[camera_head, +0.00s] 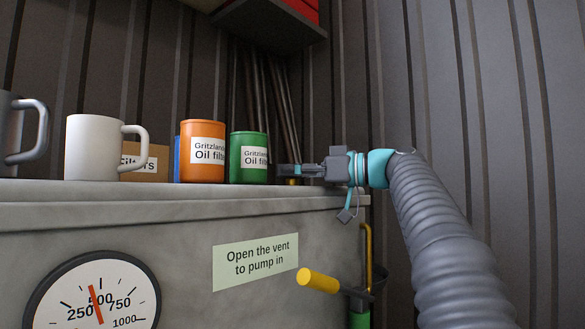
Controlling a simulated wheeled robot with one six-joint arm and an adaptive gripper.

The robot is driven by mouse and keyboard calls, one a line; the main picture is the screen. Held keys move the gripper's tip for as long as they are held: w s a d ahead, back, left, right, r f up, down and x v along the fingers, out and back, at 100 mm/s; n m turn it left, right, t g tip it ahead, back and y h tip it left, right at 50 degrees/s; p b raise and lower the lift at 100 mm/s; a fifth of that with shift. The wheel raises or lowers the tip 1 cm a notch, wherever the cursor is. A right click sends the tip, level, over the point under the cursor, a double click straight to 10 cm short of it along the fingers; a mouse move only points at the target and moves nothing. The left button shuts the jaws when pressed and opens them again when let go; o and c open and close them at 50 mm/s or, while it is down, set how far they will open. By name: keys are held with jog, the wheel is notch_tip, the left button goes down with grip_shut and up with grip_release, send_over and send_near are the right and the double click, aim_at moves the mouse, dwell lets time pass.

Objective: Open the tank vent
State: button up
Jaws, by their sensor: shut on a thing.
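My gripper (284,170) reaches in from the right, low over the back right part of the grey tank top (200,190). Its dark fingers point left, beside the green oil filter can. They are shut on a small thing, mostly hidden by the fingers. A small brass-yellow piece (292,181) of what looks like the tank vent shows just under the fingers. A label (255,262) on the tank front reads "Open the vent to pump in". I cannot tell whether the vent is open.
A green can (248,171), an orange can (200,135), a cardboard box (158,165), a white mug (92,147) and a grey mug (12,120) stand left of my gripper. A yellow handle (318,281) juts from the front right. A gauge (98,290) sits at lower left.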

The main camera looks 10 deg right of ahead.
dwell(0.3)
jog(key=o, duration=1.1)
jog(key=shift+o, duration=0.2)
jog(key=shift+d, duration=0.1)
jog(key=v, duration=1.2)
